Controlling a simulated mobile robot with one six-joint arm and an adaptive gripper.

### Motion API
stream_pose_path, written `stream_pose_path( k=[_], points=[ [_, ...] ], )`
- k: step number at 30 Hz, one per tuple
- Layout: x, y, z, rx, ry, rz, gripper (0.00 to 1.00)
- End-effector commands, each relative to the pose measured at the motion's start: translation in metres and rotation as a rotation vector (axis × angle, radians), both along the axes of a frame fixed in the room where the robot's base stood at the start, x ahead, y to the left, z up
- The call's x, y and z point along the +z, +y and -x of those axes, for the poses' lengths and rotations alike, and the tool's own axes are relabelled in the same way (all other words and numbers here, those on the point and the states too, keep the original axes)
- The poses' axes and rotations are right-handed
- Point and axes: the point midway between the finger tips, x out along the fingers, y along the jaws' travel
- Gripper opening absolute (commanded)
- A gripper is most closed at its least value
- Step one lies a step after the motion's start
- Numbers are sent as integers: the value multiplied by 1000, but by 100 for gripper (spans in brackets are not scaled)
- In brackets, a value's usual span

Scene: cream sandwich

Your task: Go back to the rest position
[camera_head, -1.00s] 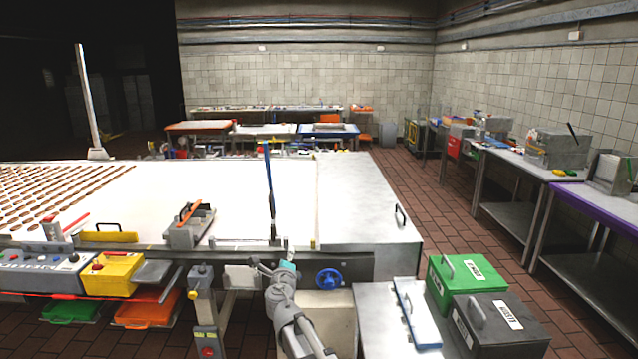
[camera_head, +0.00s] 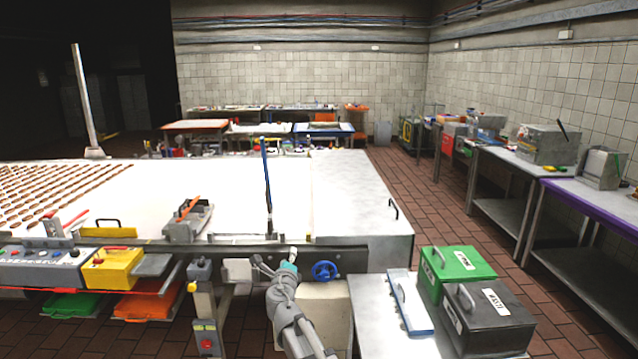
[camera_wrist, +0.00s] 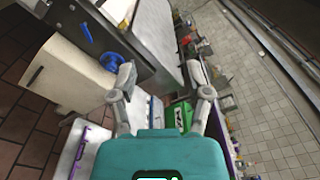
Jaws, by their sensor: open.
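My gripper (camera_head: 275,266) is at the front edge of the conveyor table (camera_head: 362,205), left of the blue handwheel (camera_head: 325,270) in the head view. In the wrist view my gripper (camera_wrist: 162,84) has its two fingers spread wide, with nothing between them. The blue handwheel also shows in the wrist view (camera_wrist: 86,31), left of the fingers. My gripper appears clear of the table and the wheel, though the exact gap is hard to judge.
Rows of brown biscuits lie on the conveyor at left. Brown tiled floor (camera_head: 450,212) is free between the tables.

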Motion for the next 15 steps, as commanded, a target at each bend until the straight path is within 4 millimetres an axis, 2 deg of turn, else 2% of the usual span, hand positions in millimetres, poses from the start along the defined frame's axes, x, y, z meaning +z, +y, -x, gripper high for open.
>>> stream_pose_path(
  k=[7, 15],
  points=[
    [-21, -15, 4, -50, 22, -140, 63],
    [-56, -53, 9, -165, 53, -401, 63]
  ],
)
